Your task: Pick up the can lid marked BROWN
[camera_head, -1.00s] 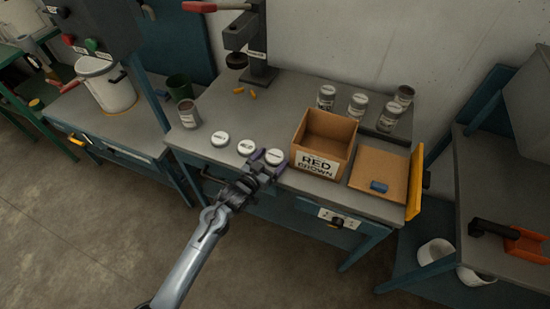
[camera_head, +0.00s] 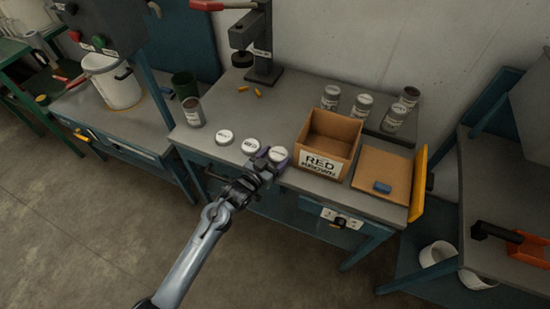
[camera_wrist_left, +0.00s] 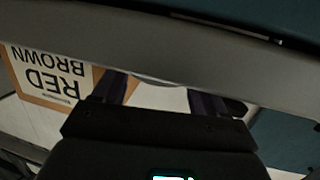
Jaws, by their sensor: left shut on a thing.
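Three round white can lids lie in a row along the front of the bench: a left lid (camera_head: 225,136), a middle lid (camera_head: 250,146) and a right lid (camera_head: 278,153). Their markings are too small to read, so I cannot tell which says BROWN. My left gripper (camera_head: 268,157) is shut on the right lid, fingers on either side of it, at the bench's front edge. In the left wrist view the gripper's two dark fingers (camera_wrist_left: 162,96) have a pale surface between them. My right gripper is not in view.
A cardboard box (camera_head: 323,165) labelled RED and BROWN stands just right of the held lid. An open can (camera_head: 193,112) stands left. A press (camera_head: 262,45) stands behind.

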